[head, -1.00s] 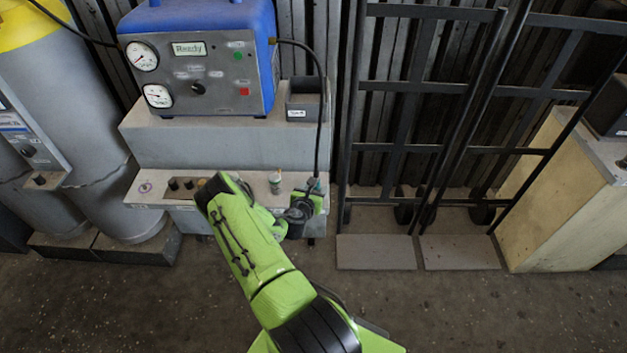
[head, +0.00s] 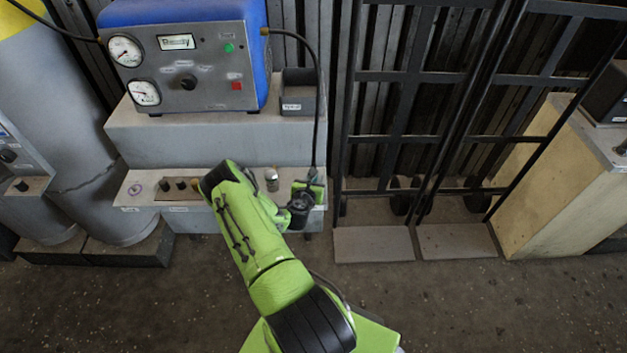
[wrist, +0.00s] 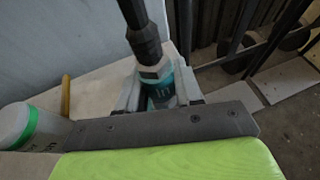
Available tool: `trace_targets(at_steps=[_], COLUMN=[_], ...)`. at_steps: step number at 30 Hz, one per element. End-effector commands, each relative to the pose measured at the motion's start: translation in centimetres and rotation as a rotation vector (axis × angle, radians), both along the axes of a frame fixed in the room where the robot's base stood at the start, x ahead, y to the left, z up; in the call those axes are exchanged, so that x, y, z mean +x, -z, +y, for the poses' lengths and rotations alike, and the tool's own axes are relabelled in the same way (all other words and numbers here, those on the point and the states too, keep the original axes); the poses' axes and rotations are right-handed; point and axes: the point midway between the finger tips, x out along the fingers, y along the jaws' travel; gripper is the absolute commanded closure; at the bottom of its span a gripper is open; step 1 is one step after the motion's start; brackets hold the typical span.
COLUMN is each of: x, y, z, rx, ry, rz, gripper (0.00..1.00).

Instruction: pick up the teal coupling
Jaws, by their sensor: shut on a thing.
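The teal coupling (wrist: 160,88) is in the middle of the wrist view, with the end of a black hose (wrist: 140,30) on top of it. My gripper (wrist: 157,98) is shut on the coupling, one finger on each side of it. In the head view my gripper (head: 309,196) is at the right end of the low grey ledge, below the hanging hose. The coupling itself is mostly hidden there by my wrist.
A grey can with a green rim (wrist: 28,125) stands left of my gripper. A yellow stick-like thing (wrist: 66,95) is behind it. The blue machine (head: 185,55) and an open dark bin (head: 298,92) are above the ledge (head: 135,190). Black hand trucks (head: 420,135) stand close on the right.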

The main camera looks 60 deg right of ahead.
Motion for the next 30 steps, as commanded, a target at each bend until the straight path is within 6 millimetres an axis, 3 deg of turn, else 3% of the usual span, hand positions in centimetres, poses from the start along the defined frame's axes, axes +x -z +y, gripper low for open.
trace_targets(at_steps=[5, 8, 11, 24, 30], x=[0.1, 0.0, 0.1, 0.0, 0.0], y=[-0.8, -2.4, -5.1, -22.7, -27.1], z=[0.0, -0.1, -0.1, 0.0, 0.0], rx=[-0.002, -0.003, -0.004, -0.003, -0.001], ry=[-0.001, 0.0, 0.0, 0.002, 0.001], rz=[0.0, 0.0, -0.001, -0.005, -0.003], gripper=[1.0, 1.0, 1.0, 1.0, 1.0])
